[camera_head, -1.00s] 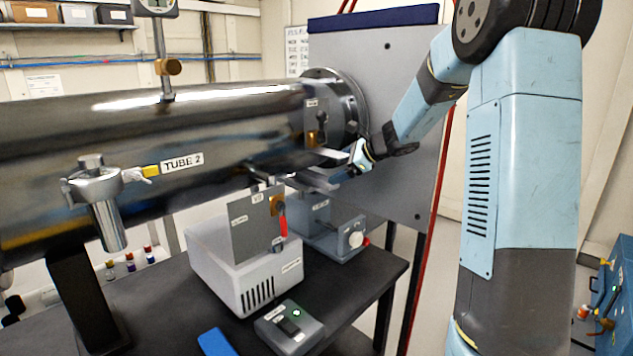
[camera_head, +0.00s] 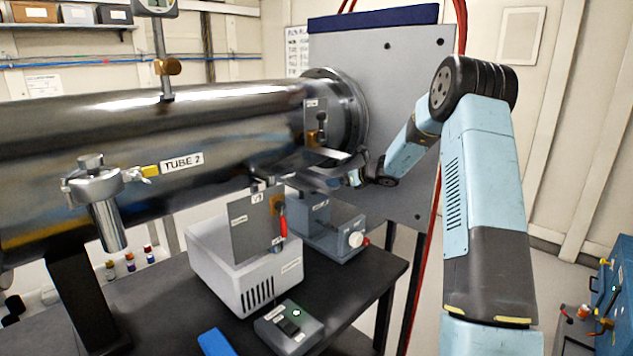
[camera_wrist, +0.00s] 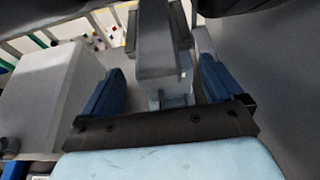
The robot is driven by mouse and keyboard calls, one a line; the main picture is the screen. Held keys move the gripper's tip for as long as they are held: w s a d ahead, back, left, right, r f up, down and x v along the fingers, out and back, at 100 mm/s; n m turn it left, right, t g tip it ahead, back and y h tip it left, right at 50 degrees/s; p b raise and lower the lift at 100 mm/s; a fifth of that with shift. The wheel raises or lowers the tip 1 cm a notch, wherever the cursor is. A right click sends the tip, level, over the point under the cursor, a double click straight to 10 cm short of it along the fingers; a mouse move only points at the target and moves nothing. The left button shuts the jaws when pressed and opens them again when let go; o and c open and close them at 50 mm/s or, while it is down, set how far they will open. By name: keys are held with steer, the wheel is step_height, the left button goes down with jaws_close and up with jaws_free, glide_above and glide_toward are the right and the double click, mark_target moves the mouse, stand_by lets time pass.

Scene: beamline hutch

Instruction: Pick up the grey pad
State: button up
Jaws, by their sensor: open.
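A low grey box with dark keys and a small green light (camera_head: 289,326) lies at the front of the table and is the most pad-like grey thing I make out. I cannot tell for certain that it is the grey pad. My gripper (camera_head: 335,180) is at the right end of the tube, above a grey device with a white knob (camera_head: 335,238). In the wrist view its two blue fingers (camera_wrist: 160,78) are open and apart. A grey block-like part (camera_wrist: 160,45) shows between them; I see no grip on it.
The big dark tube labelled TUBE 2 (camera_head: 160,150) runs just left of my gripper. A white box with an upright grey plate (camera_head: 235,265) stands on the black table (camera_head: 350,290). A tall grey panel (camera_head: 400,90) stands behind. A blue object (camera_head: 215,343) lies at the table front.

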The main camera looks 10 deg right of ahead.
mark_target(317, 179)
steer(key=shift+x, duration=3.65)
steer(key=shift+s+a+f, duration=0.1)
steer(key=shift+s+a, duration=0.05)
steer(key=shift+s, duration=0.05)
steer(key=c, duration=1.4)
